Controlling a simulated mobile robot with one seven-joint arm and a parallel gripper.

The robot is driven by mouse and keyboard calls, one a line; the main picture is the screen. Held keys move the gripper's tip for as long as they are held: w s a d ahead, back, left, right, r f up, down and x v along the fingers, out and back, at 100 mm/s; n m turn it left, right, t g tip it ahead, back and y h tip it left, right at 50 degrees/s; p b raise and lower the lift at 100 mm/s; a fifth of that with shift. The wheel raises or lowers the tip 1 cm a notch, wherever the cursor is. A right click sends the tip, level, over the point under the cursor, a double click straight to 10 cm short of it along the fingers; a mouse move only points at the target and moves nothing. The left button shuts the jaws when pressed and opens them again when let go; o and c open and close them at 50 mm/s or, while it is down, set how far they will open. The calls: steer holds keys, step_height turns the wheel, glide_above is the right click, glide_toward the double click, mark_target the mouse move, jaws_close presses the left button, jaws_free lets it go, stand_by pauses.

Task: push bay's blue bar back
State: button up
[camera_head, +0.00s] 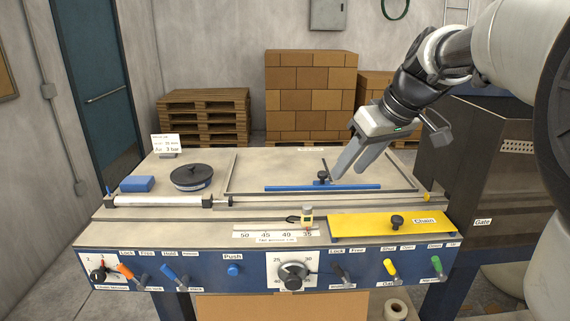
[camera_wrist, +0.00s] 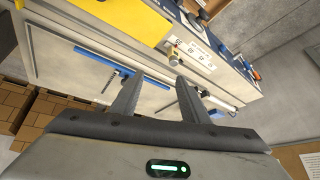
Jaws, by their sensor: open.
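The blue bar (camera_head: 300,188) lies across the recessed bay (camera_head: 260,172) in the machine's top, on the right half. A dark knob with a thin upright rod (camera_head: 323,174) stands at its middle. In the wrist view the blue bar (camera_wrist: 94,56) runs slantwise, partly behind a finger. My gripper (camera_head: 345,175) is open and empty, its fingers pointing down close to the bar's right half. It also shows in the wrist view (camera_wrist: 158,78). I cannot tell whether a finger touches the bar.
A yellow cover (camera_head: 360,228) with a black knob lies in front. A white roller (camera_head: 155,201), a black round lid (camera_head: 191,176) and a blue block (camera_head: 137,184) are at the left. The front panel (camera_head: 205,268) carries levers. Boxes (camera_head: 310,90) stand behind.

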mark_target(323, 172)
steer(key=w+d+n+t+y, duration=0.1)
steer(key=w+d+n, duration=0.1)
steer(key=w+d, duration=0.3)
steer(key=w+d+n+y, duration=0.1)
steer(key=w+d+y, duration=0.15)
steer(key=w, duration=0.45)
steer(key=shift+t+h, duration=0.3)
steer(key=shift+h, duration=0.05)
steer(key=p+x, duration=0.1)
steer(key=x, duration=1.6)
steer(key=shift+w+a+f, duration=0.1)
steer(key=shift+w+f, duration=0.05)
steer(key=shift+w, duration=0.1)
jaws_close()
